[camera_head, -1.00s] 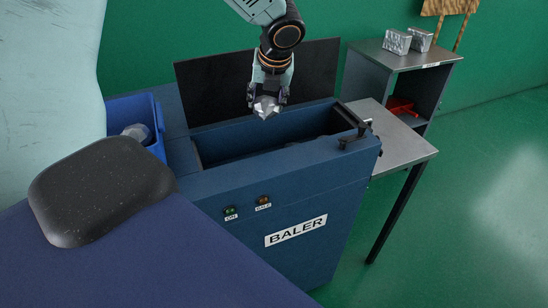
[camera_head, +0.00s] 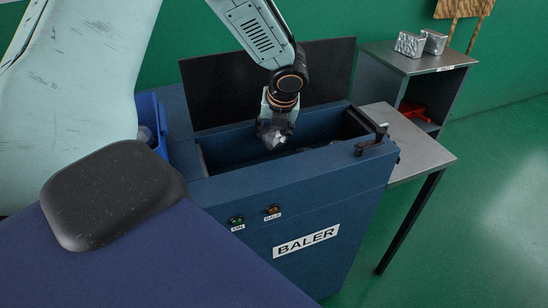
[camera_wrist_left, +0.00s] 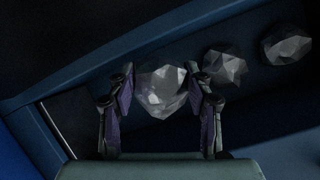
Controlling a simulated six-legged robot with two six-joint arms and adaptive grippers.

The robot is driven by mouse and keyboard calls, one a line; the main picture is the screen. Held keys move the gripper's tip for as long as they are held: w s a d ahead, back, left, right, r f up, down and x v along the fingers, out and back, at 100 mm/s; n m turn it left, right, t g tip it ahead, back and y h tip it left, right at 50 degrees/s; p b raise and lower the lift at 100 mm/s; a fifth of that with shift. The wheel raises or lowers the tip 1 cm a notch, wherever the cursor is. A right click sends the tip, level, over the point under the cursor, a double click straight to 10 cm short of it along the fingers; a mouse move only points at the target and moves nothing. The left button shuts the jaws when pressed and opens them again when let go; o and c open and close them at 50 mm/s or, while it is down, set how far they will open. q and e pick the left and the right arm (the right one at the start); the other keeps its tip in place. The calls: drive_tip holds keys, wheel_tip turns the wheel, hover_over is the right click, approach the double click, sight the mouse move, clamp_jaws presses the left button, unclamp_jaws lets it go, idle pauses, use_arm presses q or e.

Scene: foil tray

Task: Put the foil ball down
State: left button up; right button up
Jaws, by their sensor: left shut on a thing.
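The foil ball (camera_head: 273,142) is a crumpled, faceted silver lump. My left gripper (camera_head: 274,134) is shut on it and holds it at the mouth of the baler's open chamber, below the level of the raised lid. In the left wrist view the foil ball (camera_wrist_left: 161,88) sits between the two fingers of the gripper (camera_wrist_left: 160,102). Two more foil balls, one nearer (camera_wrist_left: 225,66) and one farther (camera_wrist_left: 286,45), lie inside the dark chamber to its right. The blue baler (camera_head: 330,200) has its black lid (camera_head: 325,75) up. My right gripper is not in view.
A blue bin (camera_head: 160,125) stands left of the chamber, mostly hidden behind my arm. A black handle (camera_head: 372,140) sits on the baler's right end. A metal side table (camera_head: 425,155) and a shelf with two foil blocks (camera_head: 410,44) stand to the right.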

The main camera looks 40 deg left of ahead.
use_arm(q)
wheel_tip(320, 180, down, 4)
drive_tip(key=shift+a+r+b, duration=0.1)
drive_tip(key=shift+r+b, duration=0.15)
drive_tip(key=shift+b, duration=0.1)
drive_tip(key=shift+f, duration=0.65)
wheel_tip(320, 180, down, 2)
drive_tip(key=shift+f+b, duration=0.25)
drive_tip(key=shift+b, duration=0.4)
drive_tip(key=shift+f, duration=0.4)
drive_tip(key=o, duration=1.2)
drive_tip(key=shift+f, duration=0.1)
drive_tip(key=shift+c, duration=0.2)
